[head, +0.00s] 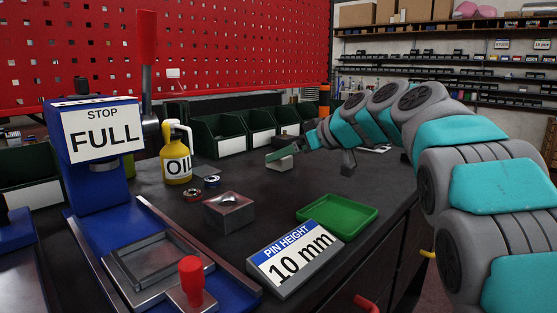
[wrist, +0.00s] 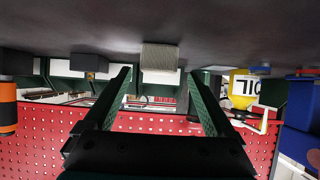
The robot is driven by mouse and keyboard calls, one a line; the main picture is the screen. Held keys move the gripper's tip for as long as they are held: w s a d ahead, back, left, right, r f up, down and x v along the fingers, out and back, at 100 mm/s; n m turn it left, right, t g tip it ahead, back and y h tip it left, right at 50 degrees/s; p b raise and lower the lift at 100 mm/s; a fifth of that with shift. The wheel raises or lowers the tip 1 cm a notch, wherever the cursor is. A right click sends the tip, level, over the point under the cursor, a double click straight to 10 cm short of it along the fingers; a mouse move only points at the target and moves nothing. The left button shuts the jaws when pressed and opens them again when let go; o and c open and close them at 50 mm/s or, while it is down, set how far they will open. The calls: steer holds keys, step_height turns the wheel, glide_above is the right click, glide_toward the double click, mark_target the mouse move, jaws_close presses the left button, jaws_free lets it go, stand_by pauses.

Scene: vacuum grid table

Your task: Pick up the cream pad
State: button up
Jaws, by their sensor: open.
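The cream pad (head: 281,164) appears as a small pale block on the dark table, near the back bins. In the wrist view, which is upside down, a pale textured block (wrist: 160,56) lies centred between the fingertips and seems just beyond them. I cannot tell the exact gap from fingertips to pad.
Green bins (head: 218,136) line the back, with a dark block (head: 287,130) near them. A yellow oil can (head: 176,153), metal block (head: 229,212), green tray (head: 337,216), pin height sign (head: 295,260) and blue press (head: 95,160) stand on the table. An orange post (wrist: 8,108) shows at left.

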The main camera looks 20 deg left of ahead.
steer(key=x, duration=0.3)
steer(key=shift+w+a+p, duration=0.1)
steer(key=shift+w+p, duration=0.1)
steer(key=shift+p, duration=0.1)
steer(key=c, duration=1.4)
